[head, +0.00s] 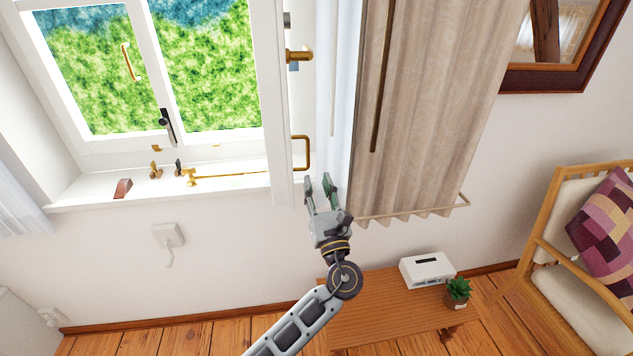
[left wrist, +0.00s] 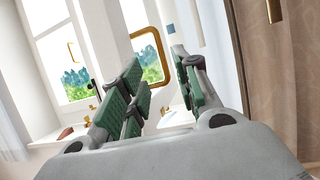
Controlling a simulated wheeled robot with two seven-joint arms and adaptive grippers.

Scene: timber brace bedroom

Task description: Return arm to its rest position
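My left gripper (head: 321,192) is raised in front of the window wall, near the edge of the open window sash and left of the beige curtain. Its two fingers are apart with nothing between them. In the left wrist view the green-padded fingers (left wrist: 160,88) are spread. The brass handle (head: 301,152) on the sash is up and left of the fingertips, and it also shows beyond the fingers in the left wrist view (left wrist: 149,57). My left arm (head: 300,325) reaches up from the bottom of the head view. My right gripper is not in view.
The beige curtain (head: 425,110) hangs just right of the gripper. A wooden table (head: 375,318) below carries a white box (head: 427,269) and a small plant (head: 458,290). A wooden armchair (head: 575,280) stands at the right. The window sill (head: 110,192) holds small brass fittings.

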